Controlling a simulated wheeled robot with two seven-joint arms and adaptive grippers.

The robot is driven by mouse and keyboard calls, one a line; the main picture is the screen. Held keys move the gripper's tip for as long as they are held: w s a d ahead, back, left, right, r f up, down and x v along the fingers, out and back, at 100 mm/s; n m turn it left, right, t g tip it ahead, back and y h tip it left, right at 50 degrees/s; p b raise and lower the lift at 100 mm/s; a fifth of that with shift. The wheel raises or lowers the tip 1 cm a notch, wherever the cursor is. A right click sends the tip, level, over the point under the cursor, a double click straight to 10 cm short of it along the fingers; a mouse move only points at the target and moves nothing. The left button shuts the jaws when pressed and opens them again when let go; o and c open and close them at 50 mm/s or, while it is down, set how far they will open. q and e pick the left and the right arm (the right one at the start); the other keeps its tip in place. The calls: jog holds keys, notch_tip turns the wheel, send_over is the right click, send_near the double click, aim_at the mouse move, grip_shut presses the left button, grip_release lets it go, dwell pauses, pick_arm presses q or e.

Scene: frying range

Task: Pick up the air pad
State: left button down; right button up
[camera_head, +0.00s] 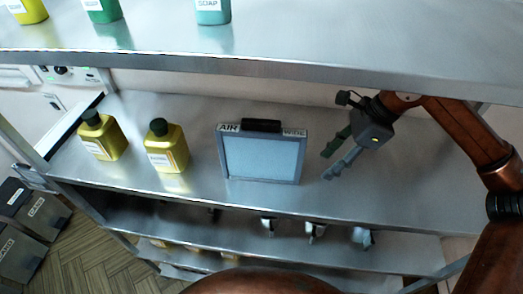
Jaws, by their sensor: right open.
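The air pad (262,158) is a flat, framed panel with a light blue face, a grey frame marked "AIR" and a black handle on its top edge. It stands on the middle metal shelf, leaning slightly. My right gripper (334,166) is to the right of the pad, with its two fingers apart and pointing down-left toward the shelf. It is empty and a small gap separates it from the pad's right side. My left gripper is not in view.
Two yellow bottles with dark caps (102,137) (166,148) stand left of the pad. An upper shelf (300,62) with several soap bottles hangs above. Several small items sit on the lower shelf. The middle shelf is clear right of my right gripper.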

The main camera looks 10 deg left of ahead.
aim_at(290, 160)
jog(key=a+p, duration=0.3)
jog(key=a, duration=0.7)
jog(key=shift+s+f, duration=0.1)
jog(key=shift+a+f, duration=0.15)
jog(key=shift+f, duration=0.15)
jog(key=shift+f+p, duration=0.1)
jog(key=shift+p, duration=0.2)
jog(key=shift+d+f, duration=0.1)
jog(key=shift+d, duration=0.15)
jog(key=shift+a, duration=0.2)
jog(key=c, duration=0.4)
jog(key=shift+d, duration=0.15)
jog(key=c, duration=0.5)
grip_shut()
